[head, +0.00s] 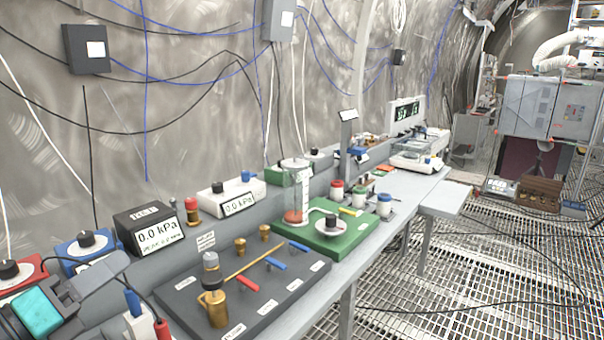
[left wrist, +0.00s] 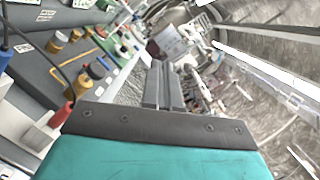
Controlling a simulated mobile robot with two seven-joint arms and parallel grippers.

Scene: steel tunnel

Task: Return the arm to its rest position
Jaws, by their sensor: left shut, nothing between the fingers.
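My left arm shows at the lower left of the head view, with its teal part at the picture's edge. My right gripper is in neither view.
The long grey bench (head: 420,190) carries a dark board (head: 265,295) with brass fittings, a green board (head: 330,243) with a cylinder, and a black gauge (head: 150,230). Red (head: 162,328) and blue (head: 134,303) plugs stand near my gripper. Grated floor (head: 480,270) is open at right.

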